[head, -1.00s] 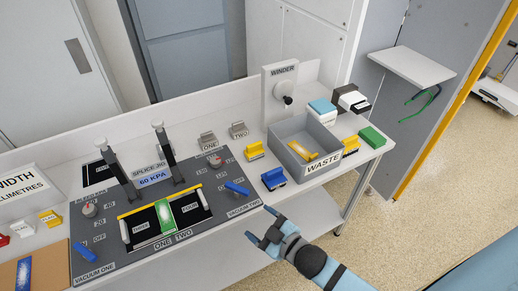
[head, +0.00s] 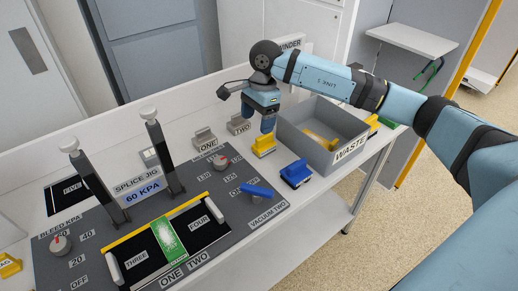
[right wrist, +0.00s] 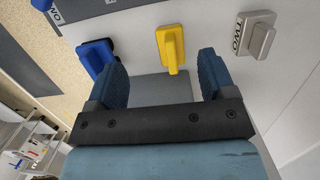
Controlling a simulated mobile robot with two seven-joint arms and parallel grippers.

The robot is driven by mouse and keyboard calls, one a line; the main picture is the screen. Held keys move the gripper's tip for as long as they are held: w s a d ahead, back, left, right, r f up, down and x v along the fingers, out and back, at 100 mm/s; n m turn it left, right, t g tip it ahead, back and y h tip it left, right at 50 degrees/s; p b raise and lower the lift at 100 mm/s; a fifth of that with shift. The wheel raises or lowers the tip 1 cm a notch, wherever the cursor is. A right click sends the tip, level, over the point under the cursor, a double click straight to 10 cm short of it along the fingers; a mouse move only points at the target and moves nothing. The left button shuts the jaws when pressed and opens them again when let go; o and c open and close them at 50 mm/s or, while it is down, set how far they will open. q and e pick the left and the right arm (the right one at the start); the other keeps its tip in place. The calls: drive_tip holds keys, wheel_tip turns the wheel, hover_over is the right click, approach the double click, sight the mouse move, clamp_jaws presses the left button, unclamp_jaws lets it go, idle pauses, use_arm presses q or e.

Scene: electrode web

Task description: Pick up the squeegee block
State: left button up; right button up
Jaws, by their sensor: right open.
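No label names the squeegee block. A yellow block with an upright grip (head: 264,146) stands on the table beside the waste bin; it also shows in the right wrist view (right wrist: 171,48). A blue block of similar form (head: 296,174) stands nearer the front edge, and it shows left of the yellow one in the right wrist view (right wrist: 97,56). My right gripper (head: 258,116) is open and empty, close above the yellow block. In the right wrist view its fingers (right wrist: 161,62) are spread, with the yellow block beyond the gap between them. My left gripper is out of view.
The grey waste bin (head: 292,140) is just right of the yellow block. Grey blocks marked ONE (head: 204,138) and TWO (head: 238,124) stand behind. The splice jig board (head: 226,217) with two posts is to the left. My right arm covers part of the winder.

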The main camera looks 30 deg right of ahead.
drive_tip(key=shift+h, duration=0.8)
drive_tip(key=d, duration=0.1)
drive_tip(key=w+d+r, duration=0.1)
drive_tip(key=d, duration=0.2)
drive_tip(key=shift+w+r, duration=0.15)
hover_over(264, 144)
drive_tip(key=w+d, duration=0.1)
drive_tip(key=d, duration=0.1)
drive_tip(key=f, duration=0.7)
drive_tip(key=shift+a, duration=0.25)
drive_tip(key=shift+a+f, duration=0.2)
drive_tip(key=shift+f, duration=1.4)
drive_tip(key=shift+a+f, duration=0.2)
drive_tip(key=shift+f, duration=1.4)
drive_tip(key=c, duration=1)
drive_tip(key=shift+r, duration=0.15)
drive_tip(key=shift+c, duration=0.2)
wheel_tip(264, 144, up, 20)
